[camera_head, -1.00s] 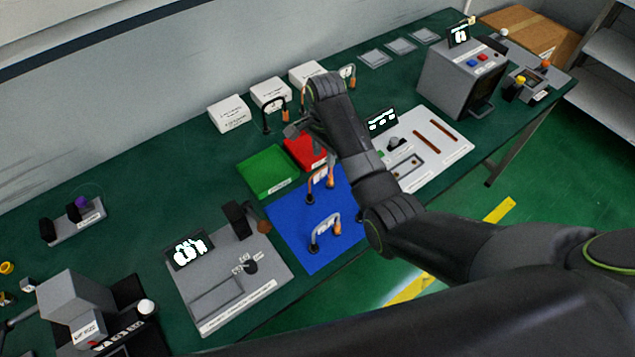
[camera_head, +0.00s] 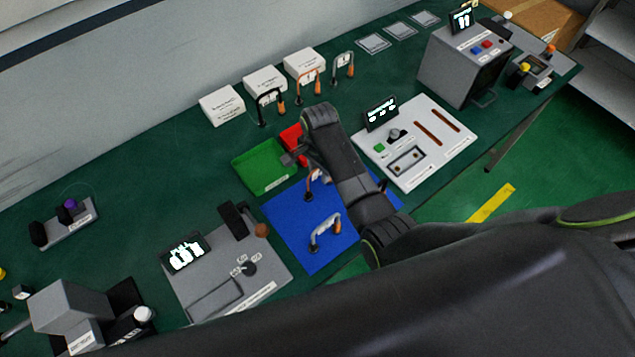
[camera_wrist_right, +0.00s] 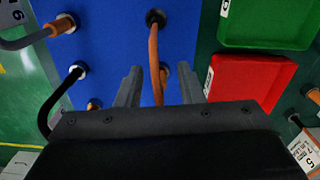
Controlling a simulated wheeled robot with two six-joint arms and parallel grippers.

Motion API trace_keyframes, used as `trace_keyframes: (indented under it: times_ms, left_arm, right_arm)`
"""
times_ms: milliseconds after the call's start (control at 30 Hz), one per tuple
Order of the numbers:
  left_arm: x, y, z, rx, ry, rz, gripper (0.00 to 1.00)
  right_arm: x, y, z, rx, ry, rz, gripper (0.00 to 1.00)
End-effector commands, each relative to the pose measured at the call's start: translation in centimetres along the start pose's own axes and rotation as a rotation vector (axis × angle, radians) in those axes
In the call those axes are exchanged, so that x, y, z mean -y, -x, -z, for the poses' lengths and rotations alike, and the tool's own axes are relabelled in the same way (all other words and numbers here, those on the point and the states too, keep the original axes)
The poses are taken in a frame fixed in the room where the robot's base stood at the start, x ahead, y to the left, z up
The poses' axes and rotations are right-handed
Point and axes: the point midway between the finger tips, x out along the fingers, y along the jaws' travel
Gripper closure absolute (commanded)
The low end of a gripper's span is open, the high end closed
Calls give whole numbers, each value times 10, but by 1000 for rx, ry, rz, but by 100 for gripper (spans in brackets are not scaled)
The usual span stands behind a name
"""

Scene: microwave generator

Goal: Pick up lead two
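Several curved leads with plug ends stand on the table, their number labels too small to tell in the head view. An orange lead (camera_head: 312,184) stands on the blue mat (camera_head: 294,254), with a grey lead (camera_head: 325,230) nearer the front. My right gripper (camera_head: 290,158) is by the red tray, above the mat's far side. In the right wrist view its fingers (camera_wrist_right: 160,85) are open, with the orange lead (camera_wrist_right: 153,45) between them and no visible grip. A black lead (camera_wrist_right: 53,98) and the grey lead (camera_wrist_right: 30,40) lie left there. My left gripper is out of view.
A green tray (camera_head: 262,168) and a red tray (camera_head: 293,136) adjoin the mat. Black (camera_head: 262,103), orange (camera_head: 305,81) and grey (camera_head: 340,63) leads stand behind, near white boxes (camera_head: 222,105). A grey panel (camera_head: 205,282) and a white panel (camera_head: 440,155) flank the mat.

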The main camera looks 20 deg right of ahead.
Motion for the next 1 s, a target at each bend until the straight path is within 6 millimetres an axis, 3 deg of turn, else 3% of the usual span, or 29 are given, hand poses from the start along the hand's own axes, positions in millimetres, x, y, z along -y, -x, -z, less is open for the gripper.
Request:
trace_keyframes:
  times_ms: [33,300,667,867,1000]
  left_arm:
    - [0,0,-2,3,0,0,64]
    - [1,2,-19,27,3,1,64]
    - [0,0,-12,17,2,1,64]
    - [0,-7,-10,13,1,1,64]
    - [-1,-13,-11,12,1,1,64]
  right_arm:
    - [0,0,0,0,0,0,68]
    - [0,0,0,0,0,0,100]
    - [0,2,1,-2,0,1,100]
    - [1,24,0,-1,0,4,100]
    - [2,51,0,-2,1,7,100]
